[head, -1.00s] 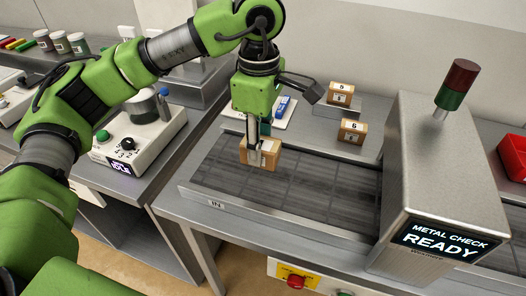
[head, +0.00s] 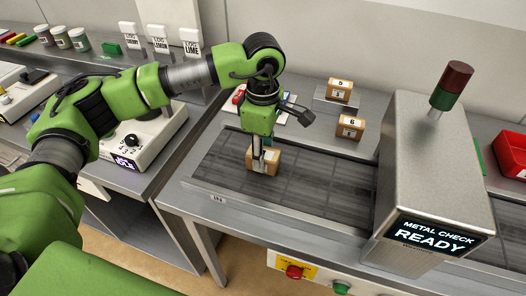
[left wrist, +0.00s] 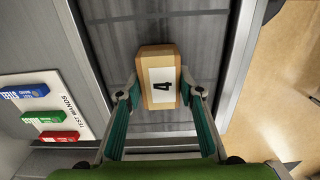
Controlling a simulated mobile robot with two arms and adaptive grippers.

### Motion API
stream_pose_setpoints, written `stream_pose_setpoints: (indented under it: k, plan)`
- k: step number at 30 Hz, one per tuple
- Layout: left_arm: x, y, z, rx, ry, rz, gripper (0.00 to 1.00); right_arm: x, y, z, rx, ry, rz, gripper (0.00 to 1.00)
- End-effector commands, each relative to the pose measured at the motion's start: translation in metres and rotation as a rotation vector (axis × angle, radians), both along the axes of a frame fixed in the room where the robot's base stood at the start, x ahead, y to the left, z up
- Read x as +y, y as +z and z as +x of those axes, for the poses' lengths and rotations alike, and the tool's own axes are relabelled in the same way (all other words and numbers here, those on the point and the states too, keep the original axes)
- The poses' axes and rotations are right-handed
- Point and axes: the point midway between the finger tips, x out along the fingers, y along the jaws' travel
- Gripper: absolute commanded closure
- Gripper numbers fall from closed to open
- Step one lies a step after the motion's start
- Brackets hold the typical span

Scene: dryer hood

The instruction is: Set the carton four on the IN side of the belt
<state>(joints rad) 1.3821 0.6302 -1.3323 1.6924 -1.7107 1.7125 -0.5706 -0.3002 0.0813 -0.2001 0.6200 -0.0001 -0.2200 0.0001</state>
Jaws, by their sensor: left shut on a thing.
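The carton four (head: 263,160) is a small brown box with a white label. It is at the left part of the dark belt (head: 315,190), on the side by the IN mark (head: 217,198). In the left wrist view the carton (left wrist: 160,95) shows its label "4" over the belt (left wrist: 150,25). My left gripper (head: 262,158) points down and is shut on the carton, with a finger on each side in the left wrist view (left wrist: 160,98). Whether the carton's underside touches the belt is hard to tell. My right gripper is not in view.
The metal check hood (head: 435,160) spans the belt at the right and its screen reads READY. Cartons five (head: 339,90) and six (head: 350,127) stand behind the belt. Test wands (left wrist: 43,115) lie on a white board. The belt between carton and hood is clear.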

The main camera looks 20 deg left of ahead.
Motion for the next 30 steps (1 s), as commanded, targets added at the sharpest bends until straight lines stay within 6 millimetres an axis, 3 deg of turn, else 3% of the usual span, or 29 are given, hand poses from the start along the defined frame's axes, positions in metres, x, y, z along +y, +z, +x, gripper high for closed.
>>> stream_pose_setpoints:
  k: [2,3,4,19,30]
  plan:
    - [0.0,-0.004,0.0,0.0,0.0,0.0,0.9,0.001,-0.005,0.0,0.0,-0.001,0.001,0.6]
    - [0.0,-0.002,0.0,0.0,0.0,0.0,0.58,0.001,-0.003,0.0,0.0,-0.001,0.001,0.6]
    - [0.0,-0.002,0.0,0.0,0.0,0.0,0.5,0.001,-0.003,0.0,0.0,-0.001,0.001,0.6]
    - [-0.001,0.007,0.001,-0.004,0.0,-0.001,0.49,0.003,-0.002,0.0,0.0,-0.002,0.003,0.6]
    - [-0.001,0.084,0.001,-0.005,0.001,-0.002,0.49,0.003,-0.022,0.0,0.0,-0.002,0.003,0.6]
